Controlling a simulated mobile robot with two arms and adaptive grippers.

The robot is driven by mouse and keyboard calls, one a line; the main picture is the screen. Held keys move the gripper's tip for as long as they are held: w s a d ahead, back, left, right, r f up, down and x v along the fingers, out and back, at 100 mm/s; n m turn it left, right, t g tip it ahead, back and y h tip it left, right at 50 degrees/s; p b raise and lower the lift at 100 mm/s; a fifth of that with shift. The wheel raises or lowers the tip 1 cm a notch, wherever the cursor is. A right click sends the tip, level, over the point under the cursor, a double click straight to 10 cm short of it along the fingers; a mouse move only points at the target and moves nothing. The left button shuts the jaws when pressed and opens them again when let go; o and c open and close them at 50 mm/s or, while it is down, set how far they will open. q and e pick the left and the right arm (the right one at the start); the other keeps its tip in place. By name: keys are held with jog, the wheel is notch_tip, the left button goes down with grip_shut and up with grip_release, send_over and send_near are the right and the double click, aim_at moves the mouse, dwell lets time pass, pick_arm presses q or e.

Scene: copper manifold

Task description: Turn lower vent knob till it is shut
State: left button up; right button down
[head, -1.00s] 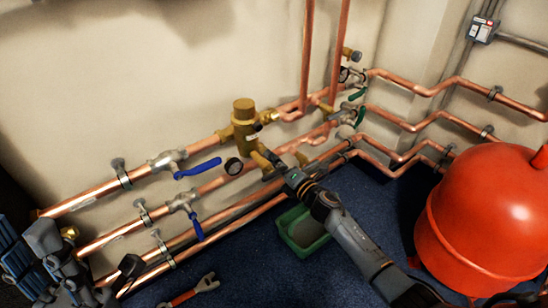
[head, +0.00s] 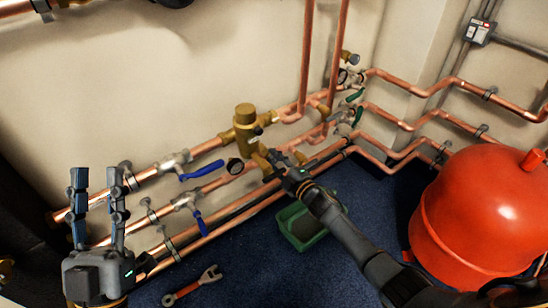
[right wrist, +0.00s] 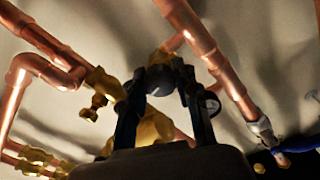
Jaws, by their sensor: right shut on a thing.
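My right gripper (head: 274,158) is at the lower copper pipe, just below the brass valve body (head: 245,125). In the right wrist view its two fingers are closed on the sides of a small dark round knob (right wrist: 160,79), which I take to be the lower vent knob. Brass fittings (right wrist: 152,126) show behind the fingers. In the head view the gripper hides the knob, and I cannot tell how far it is turned. My left gripper (head: 97,182) is open and empty, its fingers pointing up in front of the pipes at the left.
Blue lever valves (head: 202,170) and a round gauge (head: 235,166) sit on the pipes between my grippers. A large red tank (head: 480,215) stands at the right.

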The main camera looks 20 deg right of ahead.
pick_arm(q)
jog(key=shift+w+d+f+g+y+p, duration=0.1)
jog(key=shift+w+f+g+y+p, duration=0.1)
jog(key=shift+w+f+g, duration=0.55)
jog(key=shift+w+d+f+g+y+p, duration=0.15)
jog(key=shift+w+f+g, duration=0.35)
jog(key=shift+f, duration=0.35)
pick_arm(e)
jog(key=shift+m, duration=1.1)
pick_arm(q)
jog(key=shift+a, duration=0.1)
pick_arm(e)
jog(key=c, duration=1)
grip_release()
jog(key=v, duration=1.2)
